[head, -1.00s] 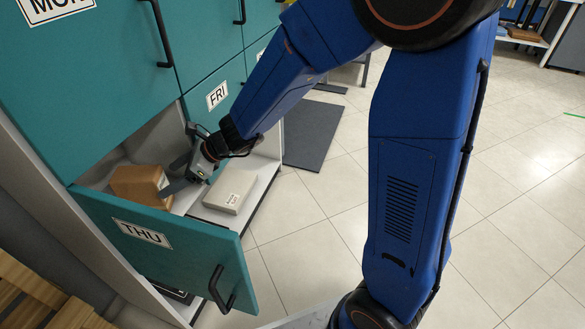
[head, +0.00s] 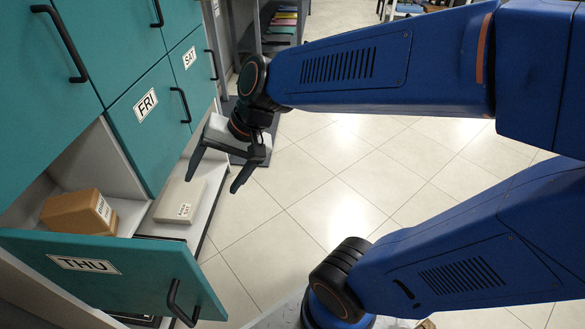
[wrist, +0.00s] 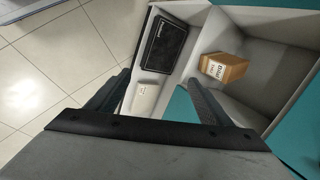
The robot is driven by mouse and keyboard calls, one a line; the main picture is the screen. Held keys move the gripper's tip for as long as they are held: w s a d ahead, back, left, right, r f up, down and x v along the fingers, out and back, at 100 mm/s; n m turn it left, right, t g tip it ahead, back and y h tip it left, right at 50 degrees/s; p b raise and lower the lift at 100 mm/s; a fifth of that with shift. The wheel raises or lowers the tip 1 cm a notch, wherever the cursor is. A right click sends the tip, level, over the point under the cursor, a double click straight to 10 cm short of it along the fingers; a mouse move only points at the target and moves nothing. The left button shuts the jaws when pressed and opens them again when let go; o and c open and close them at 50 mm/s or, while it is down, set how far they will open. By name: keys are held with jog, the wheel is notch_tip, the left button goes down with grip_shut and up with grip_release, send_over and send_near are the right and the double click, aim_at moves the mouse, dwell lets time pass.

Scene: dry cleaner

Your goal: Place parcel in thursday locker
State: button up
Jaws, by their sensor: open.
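The parcel is a brown box with a white label (head: 78,212). It sits inside the THU locker, behind its open teal door (head: 130,268), at the left of the head view. In the wrist view the parcel (wrist: 220,66) rests in the pale compartment, its label facing the camera. My gripper (head: 213,184) is open and empty, outside the locker to the right of the parcel and above the pale ledge, clear of the parcel. Its two fingers (wrist: 159,78) stand apart at the lower middle of the wrist view.
A flat whitish labelled box (head: 180,201) lies on the ledge right of the locker. A black flat item (wrist: 165,44) lies beyond it in the wrist view. The closed FRI door (head: 150,120) stands above. Tiled floor (head: 310,190) is free to the right.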

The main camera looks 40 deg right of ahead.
jog(key=s+d+n+h, duration=0.2)
jog(key=s+d, duration=0.2)
jog(key=d, duration=0.3)
jog(key=s+d+n+t+h, duration=0.1)
jog(key=s+d+n+h, duration=0.2)
jog(key=d, duration=0.5)
jog(key=shift+s+r+t+h, duration=0.3)
jog(key=shift+s+r, duration=0.05)
jog(key=shift+s, duration=0.4)
